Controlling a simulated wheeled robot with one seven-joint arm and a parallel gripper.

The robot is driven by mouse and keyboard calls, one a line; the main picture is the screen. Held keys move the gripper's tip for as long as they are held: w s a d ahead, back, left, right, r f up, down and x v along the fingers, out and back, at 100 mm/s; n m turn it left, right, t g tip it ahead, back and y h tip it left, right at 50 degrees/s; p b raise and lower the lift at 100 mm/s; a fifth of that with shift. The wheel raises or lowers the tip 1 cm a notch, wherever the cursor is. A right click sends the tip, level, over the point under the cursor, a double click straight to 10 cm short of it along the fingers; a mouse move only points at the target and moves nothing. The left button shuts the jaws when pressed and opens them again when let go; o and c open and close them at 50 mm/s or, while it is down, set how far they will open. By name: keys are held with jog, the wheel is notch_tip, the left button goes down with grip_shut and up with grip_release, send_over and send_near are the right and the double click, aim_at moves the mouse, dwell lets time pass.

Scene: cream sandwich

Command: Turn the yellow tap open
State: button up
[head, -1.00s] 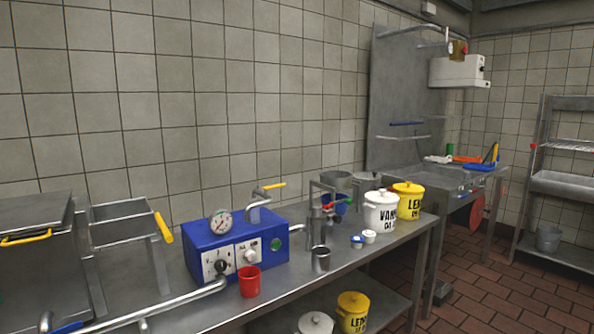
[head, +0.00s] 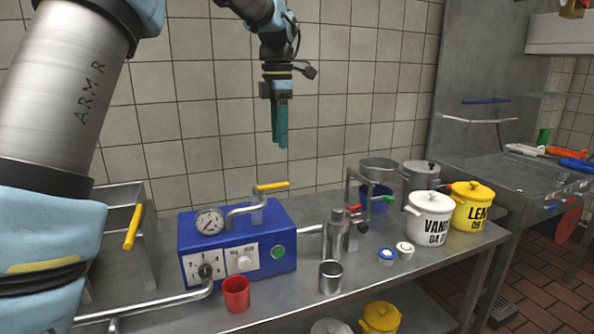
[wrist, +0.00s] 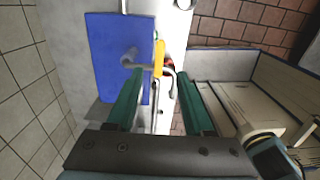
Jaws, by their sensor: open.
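The yellow tap (head: 273,186) is a lever handle on a metal pipe above the blue machine (head: 190,262). The lever lies roughly level and points right in the head view. My gripper (head: 281,146) hangs above the tap, its green fingers pointing down, with a clear gap to the lever. In the wrist view the fingers of my gripper (wrist: 160,74) are spread apart with nothing held. The yellow tap (wrist: 159,58) shows between and just beyond the fingertips, not touching them as far as I can see.
A red cup (head: 236,294) stands before the machine, and a metal cup (head: 330,278) to its right. A metal dispenser (head: 337,236), a white pot (head: 429,222) and a yellow pot (head: 474,206) stand further right. The tiled wall (head: 350,120) is behind; the air around the tap looks free.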

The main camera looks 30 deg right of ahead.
aim_at(279, 184)
notch_tip(279, 184, down, 10)
jog(key=shift+a+f+p, duration=0.1)
jog(key=shift+f+p, duration=0.1)
jog(key=shift+p, duration=0.75)
grip_shut()
